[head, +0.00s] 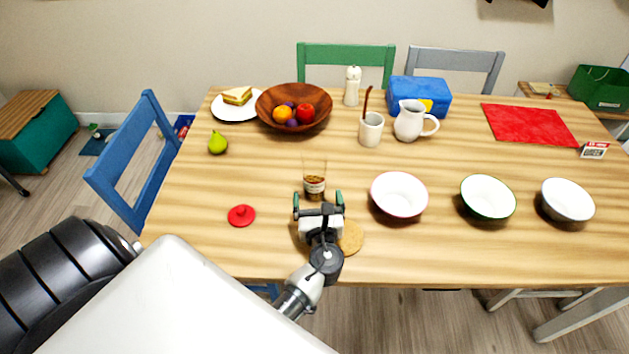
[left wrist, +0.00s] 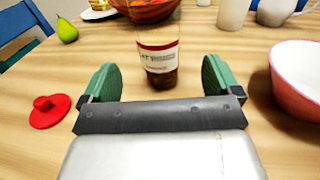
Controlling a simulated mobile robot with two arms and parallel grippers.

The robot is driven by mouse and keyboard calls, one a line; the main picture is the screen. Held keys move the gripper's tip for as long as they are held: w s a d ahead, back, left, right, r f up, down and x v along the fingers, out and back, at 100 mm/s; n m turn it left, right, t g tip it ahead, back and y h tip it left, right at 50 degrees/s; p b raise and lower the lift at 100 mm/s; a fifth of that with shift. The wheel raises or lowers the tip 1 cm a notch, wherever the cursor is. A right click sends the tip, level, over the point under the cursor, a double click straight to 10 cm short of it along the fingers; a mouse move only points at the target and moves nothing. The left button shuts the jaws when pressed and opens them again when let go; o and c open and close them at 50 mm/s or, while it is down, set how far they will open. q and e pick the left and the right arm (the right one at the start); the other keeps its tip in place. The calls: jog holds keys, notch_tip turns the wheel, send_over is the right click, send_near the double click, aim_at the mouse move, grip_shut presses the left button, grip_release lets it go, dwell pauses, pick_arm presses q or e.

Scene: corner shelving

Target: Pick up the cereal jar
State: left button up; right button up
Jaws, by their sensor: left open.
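The cereal jar (head: 315,184) is a clear jar with a white and red label and brown contents low inside. It stands upright and uncovered on the wooden table. It also shows in the left wrist view (left wrist: 159,60), beyond and between the fingertips. My left gripper (head: 318,197) is open with green-padded fingers, just on the near side of the jar, pointing at it. In the left wrist view the gripper (left wrist: 160,78) has nothing between its fingers close to the palm. Whether the fingertips flank the jar is hard to tell. My right gripper is not in view.
A red lid (head: 241,215) lies left of the gripper, and a round tan coaster (head: 349,238) lies partly under it. A pink-rimmed bowl (head: 399,195) stands close on the right. A wooden fruit bowl (head: 293,107) and a white cup (head: 371,130) stand behind the jar.

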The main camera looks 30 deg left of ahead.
aim_at(316, 188)
pick_arm(q)
jog(key=shift+w+a+f, duration=0.35)
jog(key=shift+w+a, duration=0.25)
jog(key=shift+w, duration=0.15)
jog(key=shift+w+a+f, duration=0.3)
jog(key=shift+w+a, duration=0.25)
jog(key=shift+w, duration=0.15)
jog(key=x, duration=0.3)
jog(key=shift+w+a+p, duration=0.2)
jog(key=shift+p, duration=0.15)
jog(key=shift+w+a+f, duration=0.1)
jog(key=shift+w+a, duration=0.05)
jog(key=shift+w, duration=0.05)
jog(key=shift+c, duration=0.3)
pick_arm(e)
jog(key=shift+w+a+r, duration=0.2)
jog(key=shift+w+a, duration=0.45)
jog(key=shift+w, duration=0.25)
pick_arm(q)
jog(key=c, duration=1.2)
